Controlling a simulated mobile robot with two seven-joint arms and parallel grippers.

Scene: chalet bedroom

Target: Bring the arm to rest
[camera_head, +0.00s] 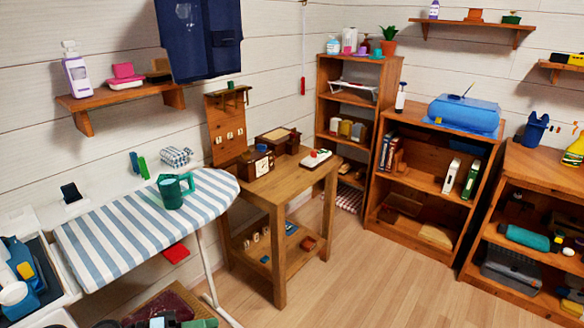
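Neither of my grippers shows in the head view, and I see no arm that I can make out as mine. Whether they are open or shut is hidden from me. A striped blue and white ironing board (120,232) stands at the left, with a green mug-like item (172,191) upright on its right end. A wooden table (285,188) stands in the middle, with a dark wooden box (255,163) and a small white and red item (316,158) on top.
White bins (45,300) with blue items stand at the lower left. Dark and green items (165,318) are cut off at the bottom edge. Wooden shelves (430,178) line the right side, one bearing a blue translucent box (463,113). The wooden floor (370,275) is clear at bottom centre.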

